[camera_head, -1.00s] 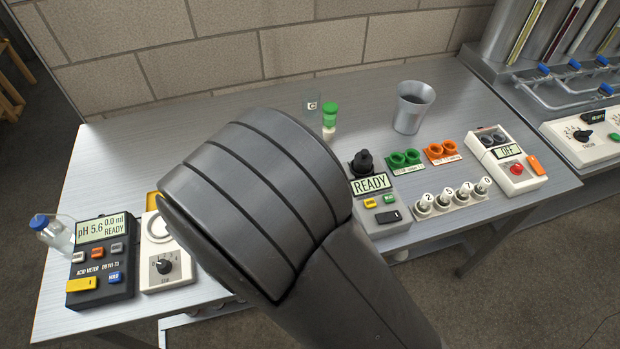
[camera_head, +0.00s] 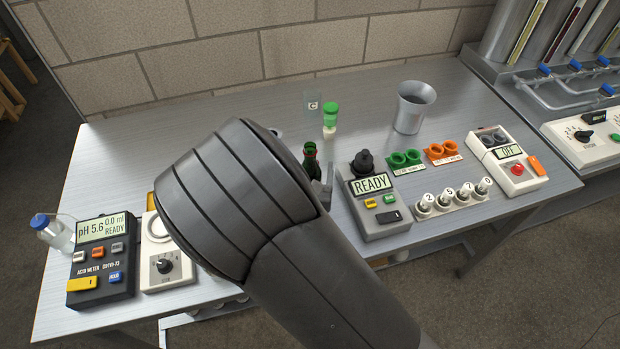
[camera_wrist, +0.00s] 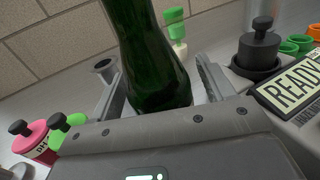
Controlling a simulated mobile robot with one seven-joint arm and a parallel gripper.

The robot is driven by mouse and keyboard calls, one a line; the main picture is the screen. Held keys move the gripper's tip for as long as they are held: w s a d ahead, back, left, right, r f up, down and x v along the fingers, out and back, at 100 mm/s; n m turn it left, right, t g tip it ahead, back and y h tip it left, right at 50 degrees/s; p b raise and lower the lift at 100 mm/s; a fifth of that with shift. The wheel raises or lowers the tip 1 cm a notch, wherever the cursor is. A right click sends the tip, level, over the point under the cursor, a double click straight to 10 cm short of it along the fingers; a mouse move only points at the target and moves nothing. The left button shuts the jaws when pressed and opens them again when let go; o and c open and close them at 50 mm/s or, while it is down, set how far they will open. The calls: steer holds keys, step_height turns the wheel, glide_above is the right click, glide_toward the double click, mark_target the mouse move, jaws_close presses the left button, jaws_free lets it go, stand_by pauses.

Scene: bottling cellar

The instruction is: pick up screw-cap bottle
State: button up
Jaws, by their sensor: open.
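A dark green bottle (camera_head: 311,166) with a red ring at its mouth stands on the steel bench, left of the READY device. My arm hides its lower part in the head view. In the wrist view the bottle's green glass body (camera_wrist: 155,62) rises between the two fingers of my gripper (camera_wrist: 160,85). The fingers are apart, one on each side of the bottle, with a gap visible at the right. I cannot tell whether the left finger touches it. In the head view one finger shows just right of the bottle; the rest is behind my arm.
The READY device (camera_head: 376,208) stands close on the right. A green-topped object (camera_head: 330,116) and a clear piece marked C (camera_head: 312,102) are behind. A metal cup (camera_head: 412,108) stands at the back right. The acid meter (camera_head: 101,258) and a white dial device (camera_head: 166,262) are at the left.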

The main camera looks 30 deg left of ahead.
steer(key=shift+w, duration=0.1)
steer(key=shift+c, duration=0.2)
steer(key=c, duration=1.3)
steer(key=shift+r, duration=0.2)
